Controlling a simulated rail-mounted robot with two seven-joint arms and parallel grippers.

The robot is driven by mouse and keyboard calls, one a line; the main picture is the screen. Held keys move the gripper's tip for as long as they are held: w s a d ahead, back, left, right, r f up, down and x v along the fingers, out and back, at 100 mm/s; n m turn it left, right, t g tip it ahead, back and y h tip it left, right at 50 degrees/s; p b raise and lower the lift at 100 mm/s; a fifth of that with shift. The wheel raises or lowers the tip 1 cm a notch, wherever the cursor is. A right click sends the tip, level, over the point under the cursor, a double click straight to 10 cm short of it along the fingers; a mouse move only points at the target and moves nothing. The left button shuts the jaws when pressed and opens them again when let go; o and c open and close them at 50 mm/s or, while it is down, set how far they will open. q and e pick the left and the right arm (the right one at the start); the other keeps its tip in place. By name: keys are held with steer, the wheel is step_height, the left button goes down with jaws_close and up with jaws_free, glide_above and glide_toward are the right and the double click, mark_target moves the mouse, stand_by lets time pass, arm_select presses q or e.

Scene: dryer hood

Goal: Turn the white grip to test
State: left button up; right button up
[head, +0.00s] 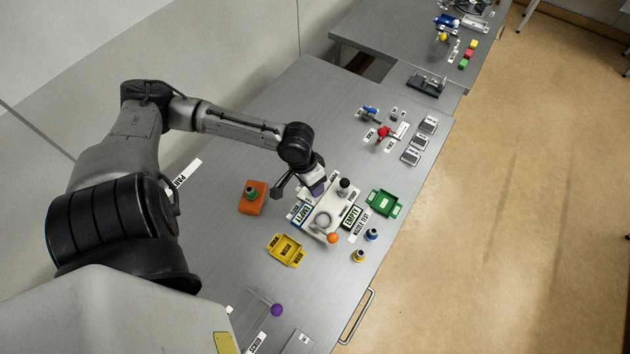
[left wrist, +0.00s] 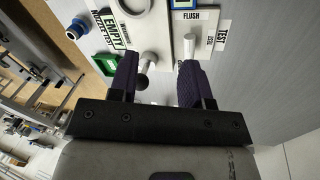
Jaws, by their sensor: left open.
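In the left wrist view the white grip (left wrist: 189,46) stands on the white panel between a FLUSH label (left wrist: 188,17) and a TEST label (left wrist: 222,35). My left gripper (left wrist: 158,60) is open, with two purple fingers. The right-hand fingertip in that view lies close to the lower end of the grip; I cannot tell whether they touch. A dark ball knob (left wrist: 142,82) on a grey stem shows between the fingers. In the head view my left gripper (head: 316,188) hangs over the panel's back side and the white grip cannot be made out. My right gripper is not in view.
The white panel (head: 313,226) bears EMPTY labels, a black knob (head: 344,184) and an orange ball (head: 333,238). The table's left back area is mostly clear.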

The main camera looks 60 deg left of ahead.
arm_select(q)
steer(key=w+a+r+n, duration=0.2)
steer(key=a+r+n, duration=0.2)
steer(key=a, duration=0.2)
steer(key=x, duration=0.4)
steer(key=b+x, duration=0.1)
steer(key=x, duration=0.3)
steer(key=b+x, duration=0.1)
steer(key=x, duration=0.4)
steer(key=shift+s+a+f, duration=0.15)
steer(key=shift+s+a, duration=0.15)
jaws_close()
